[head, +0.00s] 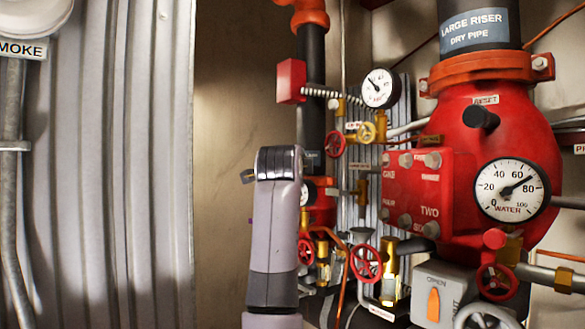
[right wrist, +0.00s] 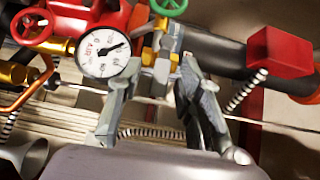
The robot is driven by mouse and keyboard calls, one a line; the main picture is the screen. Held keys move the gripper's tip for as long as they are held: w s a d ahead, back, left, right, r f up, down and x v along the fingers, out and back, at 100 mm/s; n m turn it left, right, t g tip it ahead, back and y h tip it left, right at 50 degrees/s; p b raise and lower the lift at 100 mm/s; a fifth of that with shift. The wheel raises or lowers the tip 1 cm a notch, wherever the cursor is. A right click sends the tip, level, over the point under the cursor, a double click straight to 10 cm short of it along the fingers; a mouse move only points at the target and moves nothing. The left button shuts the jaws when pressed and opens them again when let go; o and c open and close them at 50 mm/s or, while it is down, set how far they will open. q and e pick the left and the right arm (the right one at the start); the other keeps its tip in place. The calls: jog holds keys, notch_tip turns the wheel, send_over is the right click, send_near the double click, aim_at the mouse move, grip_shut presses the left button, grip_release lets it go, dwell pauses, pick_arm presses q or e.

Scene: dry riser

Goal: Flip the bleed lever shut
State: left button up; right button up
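My right gripper (right wrist: 162,68) is open in the right wrist view. Its two grey fingers stand apart, with a yellow and grey fitting (right wrist: 153,45) beyond and between the tips. I cannot tell whether they touch it. In the head view one of my arms (head: 274,230) rises in the middle and hides part of the piping; no fingers show there. I cannot tell for certain which part is the bleed lever. An orange lever (head: 433,305) points upright on a grey box marked OPEN at the lower right. My left gripper is not in view.
A large red valve body (head: 455,150) with a water gauge (head: 511,190) fills the right. A red box (head: 291,81), a smaller gauge (head: 380,88) and several handwheels crowd the middle. Corrugated metal (head: 120,160) covers the left. A white-faced gauge (right wrist: 104,52) sits close left of the fingers.

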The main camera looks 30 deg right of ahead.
jog(key=v, duration=1.1)
jog(key=shift+f, duration=0.15)
